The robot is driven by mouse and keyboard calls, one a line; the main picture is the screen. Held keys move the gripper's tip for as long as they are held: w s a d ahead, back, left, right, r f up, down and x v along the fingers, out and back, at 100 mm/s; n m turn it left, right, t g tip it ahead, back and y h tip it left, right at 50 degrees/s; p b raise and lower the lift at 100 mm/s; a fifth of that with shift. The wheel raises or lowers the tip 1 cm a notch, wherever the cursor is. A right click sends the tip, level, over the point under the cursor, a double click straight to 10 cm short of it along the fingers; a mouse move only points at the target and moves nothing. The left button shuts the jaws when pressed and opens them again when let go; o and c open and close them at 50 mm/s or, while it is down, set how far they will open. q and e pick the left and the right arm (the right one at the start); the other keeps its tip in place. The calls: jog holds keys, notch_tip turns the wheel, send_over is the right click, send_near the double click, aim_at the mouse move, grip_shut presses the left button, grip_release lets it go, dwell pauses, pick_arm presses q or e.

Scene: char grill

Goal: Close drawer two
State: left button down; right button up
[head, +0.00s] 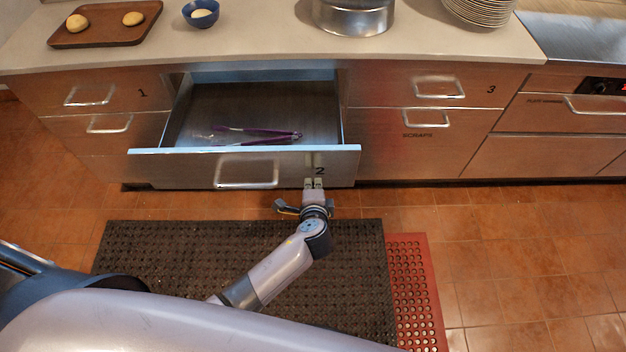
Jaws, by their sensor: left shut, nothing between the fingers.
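Drawer two (201,170) is a steel drawer marked "2" in the middle of the counter front, and it is pulled out. Its loop handle (247,185) is on the front face. Tongs with purple parts (262,135) lie inside. My left gripper (314,184) is shut and empty, with its fingertips at the lower right of the drawer's front, right of the handle and just below the number. I cannot tell whether the tips touch the face. My right gripper is not in view.
Drawers one (90,94) and three (440,86) are shut on either side. The counter (270,48) holds a wooden tray (72,38) with buns, a blue bowl (201,22), a steel pot (352,18) and stacked plates (480,12). Dark (150,250) and red (412,270) mats cover the floor.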

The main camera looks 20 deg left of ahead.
pick_arm(q)
jog(key=shift+w+a, duration=0.15)
jog(key=shift+w, duration=0.4)
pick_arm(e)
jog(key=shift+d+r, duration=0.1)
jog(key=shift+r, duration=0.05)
